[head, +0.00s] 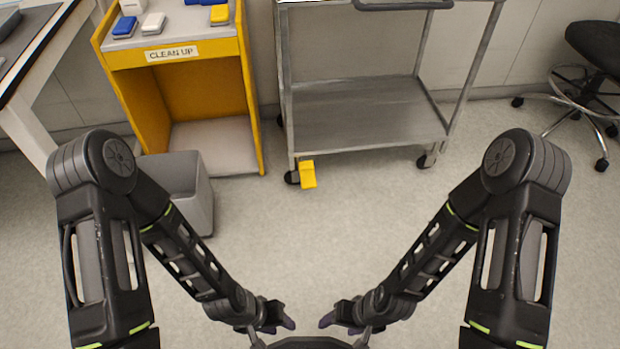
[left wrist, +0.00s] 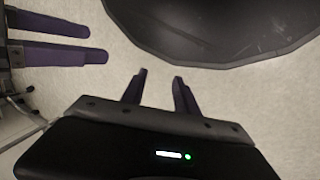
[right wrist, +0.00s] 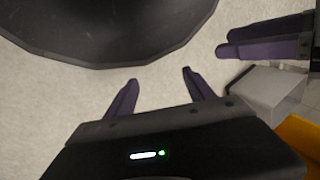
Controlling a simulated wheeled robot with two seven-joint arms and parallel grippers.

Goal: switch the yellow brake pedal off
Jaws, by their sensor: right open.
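The yellow brake pedal (head: 308,174) is at the front left caster of the grey metal cart (head: 365,112), close to the floor. It juts out toward me and looks tilted downward. My left gripper (head: 288,318) and my right gripper (head: 326,316) are low at the bottom of the head view, facing each other, well short of the pedal. In the left wrist view my left gripper (left wrist: 158,85) has its fingers apart with nothing between them. In the right wrist view my right gripper (right wrist: 158,82) is also open and empty. Neither wrist view shows the pedal.
A yellow clean-up stand (head: 188,55) with blue and white items stands left of the cart. A grey bin (head: 180,188) is in front of it. A black stool (head: 592,75) is at the far right. The floor (head: 390,215) between me and the cart is clear.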

